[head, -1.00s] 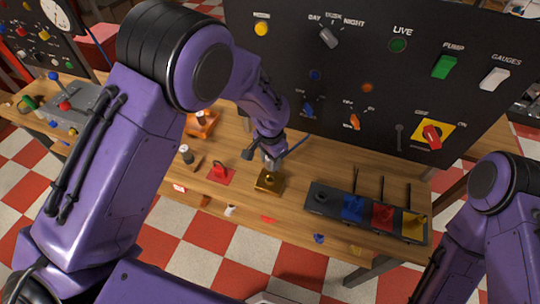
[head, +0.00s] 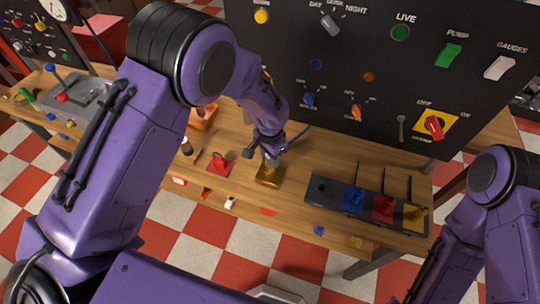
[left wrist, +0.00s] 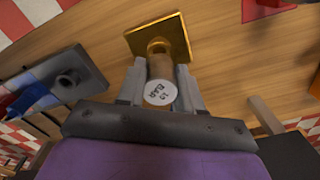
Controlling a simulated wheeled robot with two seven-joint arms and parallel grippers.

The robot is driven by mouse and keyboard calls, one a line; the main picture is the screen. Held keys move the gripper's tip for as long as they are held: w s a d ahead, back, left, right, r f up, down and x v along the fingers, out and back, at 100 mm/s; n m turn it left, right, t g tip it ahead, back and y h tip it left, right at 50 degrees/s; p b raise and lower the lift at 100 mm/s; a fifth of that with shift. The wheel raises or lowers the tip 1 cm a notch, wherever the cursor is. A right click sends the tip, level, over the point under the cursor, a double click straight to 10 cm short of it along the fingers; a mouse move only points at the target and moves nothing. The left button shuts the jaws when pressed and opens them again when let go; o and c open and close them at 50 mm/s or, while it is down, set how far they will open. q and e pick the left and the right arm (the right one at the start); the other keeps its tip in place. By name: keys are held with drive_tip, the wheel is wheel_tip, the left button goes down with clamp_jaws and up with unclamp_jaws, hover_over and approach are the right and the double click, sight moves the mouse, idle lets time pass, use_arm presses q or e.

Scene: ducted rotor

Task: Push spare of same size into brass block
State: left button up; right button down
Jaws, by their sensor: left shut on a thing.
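The brass block (head: 268,178) sits on the wooden table in the middle of the head view. It also shows at the top of the left wrist view (left wrist: 172,30). My left gripper (head: 270,160) is right over the block. In the left wrist view its fingers are shut on a small cylinder, the spare (left wrist: 160,85), with a white, lettered end facing the camera. The spare's far end meets the brass collar of the block. How deep it sits in the block is hidden. My right gripper is out of view; only my right arm shows at the right.
A black tray (head: 322,193) with blue, red and yellow parts and upright rods stands right of the block. A red piece (head: 221,165) lies to the left. A black control panel (head: 385,75) with switches rises close behind. Small items hang along the table's front edge.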

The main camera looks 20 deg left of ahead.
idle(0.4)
use_arm(q)
drive_tip(key=shift+p, duration=0.3)
drive_tip(key=shift+f, duration=0.2)
drive_tip(key=shift+f+b, duration=0.7)
drive_tip(key=shift+f, duration=0.55)
drive_tip(key=o, duration=1.1)
drive_tip(key=shift+r, duration=0.1)
